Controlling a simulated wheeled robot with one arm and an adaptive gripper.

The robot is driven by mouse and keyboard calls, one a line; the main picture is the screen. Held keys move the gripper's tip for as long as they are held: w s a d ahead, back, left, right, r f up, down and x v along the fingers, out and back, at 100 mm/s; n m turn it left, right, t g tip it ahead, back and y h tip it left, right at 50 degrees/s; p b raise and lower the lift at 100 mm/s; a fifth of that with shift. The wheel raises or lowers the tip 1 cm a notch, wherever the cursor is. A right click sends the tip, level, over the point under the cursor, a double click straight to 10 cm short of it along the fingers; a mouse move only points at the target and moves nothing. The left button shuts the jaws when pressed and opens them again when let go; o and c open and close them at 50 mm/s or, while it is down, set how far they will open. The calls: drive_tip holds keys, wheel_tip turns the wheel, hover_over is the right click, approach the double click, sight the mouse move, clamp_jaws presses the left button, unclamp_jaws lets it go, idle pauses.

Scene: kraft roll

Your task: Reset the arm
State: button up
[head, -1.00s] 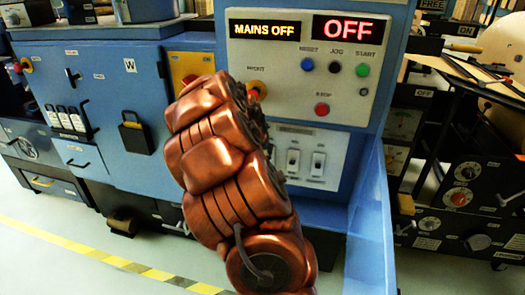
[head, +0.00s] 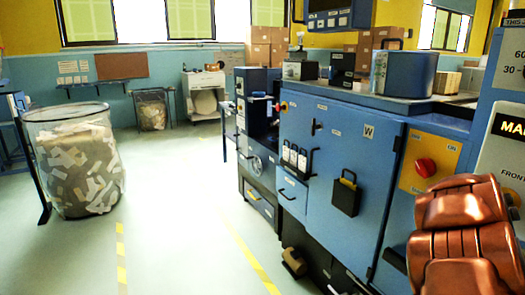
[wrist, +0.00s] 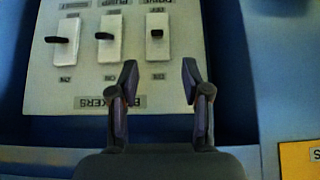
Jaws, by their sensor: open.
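My copper-coloured arm (head: 465,235) stands at the right edge of the head view, in front of the blue machine (head: 345,150). In the wrist view my gripper (wrist: 158,82) is open, with nothing between its two fingers. Beyond the fingertips is a pale breaker panel (wrist: 125,55) with toggle switches (wrist: 106,42), seen upside down. I cannot tell from this view how far the fingers are from the panel. The gripper itself does not show in the head view.
A clear bin of paper scraps (head: 78,165) stands at the left. A red knob on a yellow plate (head: 426,167) is beside my arm. A small brown roll (head: 294,262) lies at the machine's foot. The floor (head: 180,200) between bin and machine is clear.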

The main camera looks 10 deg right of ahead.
drive_tip(key=s+a+r+n+g+y, duration=0.1)
drive_tip(key=s+a+n+y, duration=0.15)
drive_tip(key=a, duration=1.35)
drive_tip(key=s+a+r+n+y, duration=0.1)
drive_tip(key=s+a+n+y, duration=0.2)
drive_tip(key=a, duration=1.3)
drive_tip(key=s+a+n+g+y, duration=0.3)
drive_tip(key=s+a+n, duration=0.5)
drive_tip(key=s+a, duration=1)
wheel_tip(320, 180, up, 15)
drive_tip(key=d+h+p, duration=0.1)
drive_tip(key=p, duration=1.2)
drive_tip(key=shift+d+f+g, duration=0.15)
drive_tip(key=shift+d+g, duration=0.1)
drive_tip(key=shift+g, duration=0.05)
drive_tip(key=shift+h, duration=0.25)
